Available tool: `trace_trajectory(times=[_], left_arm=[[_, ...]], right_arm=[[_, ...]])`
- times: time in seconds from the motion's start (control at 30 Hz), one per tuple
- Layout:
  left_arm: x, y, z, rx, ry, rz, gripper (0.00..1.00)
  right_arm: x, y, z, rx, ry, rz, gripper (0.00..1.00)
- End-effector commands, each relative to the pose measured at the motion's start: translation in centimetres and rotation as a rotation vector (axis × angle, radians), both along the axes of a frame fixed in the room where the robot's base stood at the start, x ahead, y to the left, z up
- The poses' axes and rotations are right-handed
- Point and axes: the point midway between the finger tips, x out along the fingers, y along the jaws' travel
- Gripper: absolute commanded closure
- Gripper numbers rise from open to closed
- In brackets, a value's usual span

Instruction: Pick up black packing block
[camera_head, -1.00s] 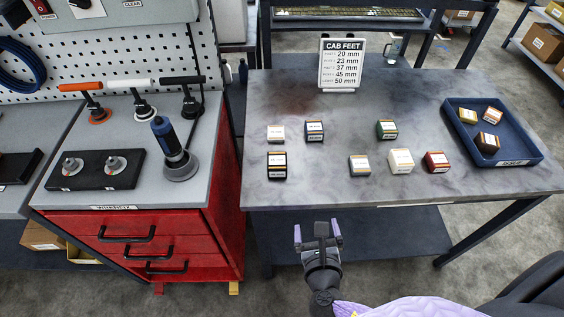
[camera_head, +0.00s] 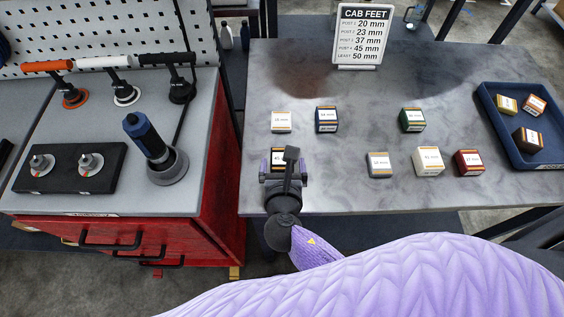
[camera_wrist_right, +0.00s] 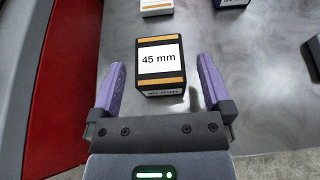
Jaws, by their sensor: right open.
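The black packing block (camera_wrist_right: 160,66), with a white "45 mm" label and orange bands, sits on the grey table near its left front edge. It also shows in the head view (camera_head: 278,155), partly hidden behind my right gripper (camera_head: 282,172). In the right wrist view my right gripper (camera_wrist_right: 160,85) is open, its purple fingers apart on either side of the block's near part. Gaps show between the fingers and the block. My left gripper is not in view.
A white block (camera_head: 281,122) stands behind the black one, with a blue block (camera_head: 326,119) beside it. Green (camera_head: 412,120), grey (camera_head: 380,165), cream (camera_head: 428,161) and red (camera_head: 468,163) blocks stand farther right. A blue tray (camera_head: 490,97) holds several blocks. A sign (camera_head: 359,38) stands behind.

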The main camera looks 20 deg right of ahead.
Motion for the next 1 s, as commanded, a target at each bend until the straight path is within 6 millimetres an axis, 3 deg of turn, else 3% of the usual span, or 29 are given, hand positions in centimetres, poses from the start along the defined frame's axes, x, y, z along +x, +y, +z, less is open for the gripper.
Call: trace_trajectory(times=[0.03, 0.1, 0.23, 0.43, 0.83, 1.0], left_arm=[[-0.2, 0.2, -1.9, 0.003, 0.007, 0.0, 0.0], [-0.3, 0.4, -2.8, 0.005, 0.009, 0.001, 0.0], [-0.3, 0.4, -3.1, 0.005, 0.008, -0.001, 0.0], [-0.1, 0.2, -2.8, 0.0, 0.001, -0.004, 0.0], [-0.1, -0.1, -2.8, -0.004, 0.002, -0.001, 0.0], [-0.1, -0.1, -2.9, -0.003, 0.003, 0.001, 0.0]], right_arm=[[0.9, -0.1, -1.6, 0.001, 0.0, -0.002, 0.0], [2.1, -0.4, -2.1, 0.0, 0.0, -0.001, 0.0], [3.3, -0.8, -2.1, -0.001, 0.001, 0.0, 0.0], [3.3, -0.8, -1.8, -0.001, 0.001, 0.0, 0.02], [3.3, -0.8, -1.8, -0.001, 0.001, 0.001, 0.87], [3.3, -0.8, -1.8, -0.001, 0.001, 0.0, 0.9]])
